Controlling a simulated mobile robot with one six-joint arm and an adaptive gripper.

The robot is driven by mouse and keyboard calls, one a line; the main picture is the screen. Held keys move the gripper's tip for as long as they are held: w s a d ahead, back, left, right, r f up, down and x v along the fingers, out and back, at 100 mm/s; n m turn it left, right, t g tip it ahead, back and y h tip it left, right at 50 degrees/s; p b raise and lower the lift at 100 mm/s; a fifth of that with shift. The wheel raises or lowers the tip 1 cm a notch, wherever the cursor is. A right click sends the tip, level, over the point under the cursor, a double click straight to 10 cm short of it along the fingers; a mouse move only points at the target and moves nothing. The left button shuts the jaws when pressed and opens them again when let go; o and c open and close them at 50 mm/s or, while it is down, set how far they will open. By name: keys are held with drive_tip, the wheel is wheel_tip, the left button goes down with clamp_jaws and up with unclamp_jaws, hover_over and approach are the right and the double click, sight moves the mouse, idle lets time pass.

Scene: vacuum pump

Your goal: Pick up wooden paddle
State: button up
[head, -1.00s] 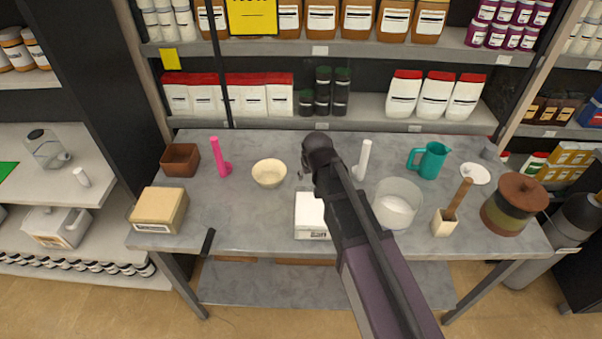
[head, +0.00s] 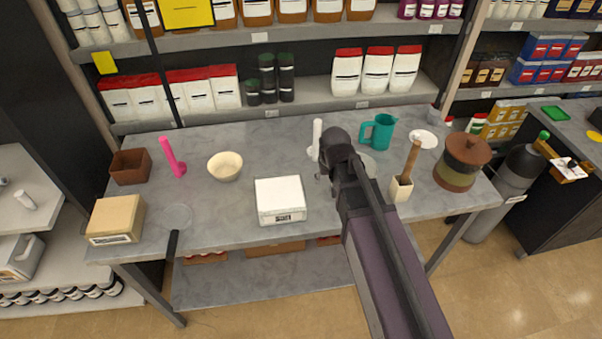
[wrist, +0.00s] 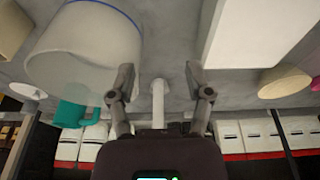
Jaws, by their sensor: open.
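A wooden paddle (head: 412,158) stands tilted in a small cream holder (head: 401,190) on the right part of the grey table. Its lower end is hidden inside the holder. My gripper (wrist: 160,85) is open and empty over the table, to the left of the paddle in the head view, with my arm hiding much of it there. In the wrist view a white upright piece (wrist: 158,100) shows between the fingers, beyond them. The paddle itself cannot be made out in the wrist view.
A glass beaker (wrist: 75,55) is close to the left finger in the wrist view. A teal jug (head: 378,132) and brown lidded pot (head: 463,165) flank the paddle. A white box (head: 281,198) and bowl (head: 225,166) stand left. The table front (head: 235,228) has bare room.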

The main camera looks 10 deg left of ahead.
drive_tip(key=s+d+f+m+g+b, duration=0.1)
drive_tip(key=s+d, duration=0.3)
drive_tip(key=d, duration=0.7)
drive_tip(key=s+d+f+m+g+b, duration=0.1)
drive_tip(key=s+d+f+m, duration=0.1)
drive_tip(key=d, duration=1)
drive_tip(key=shift+s+m+h, duration=0.4)
drive_tip(key=shift+s+m, duration=0.2)
drive_tip(key=shift+s, duration=0.45)
drive_tip(key=shift+d, duration=0.1)
drive_tip(key=shift+c, duration=0.6)
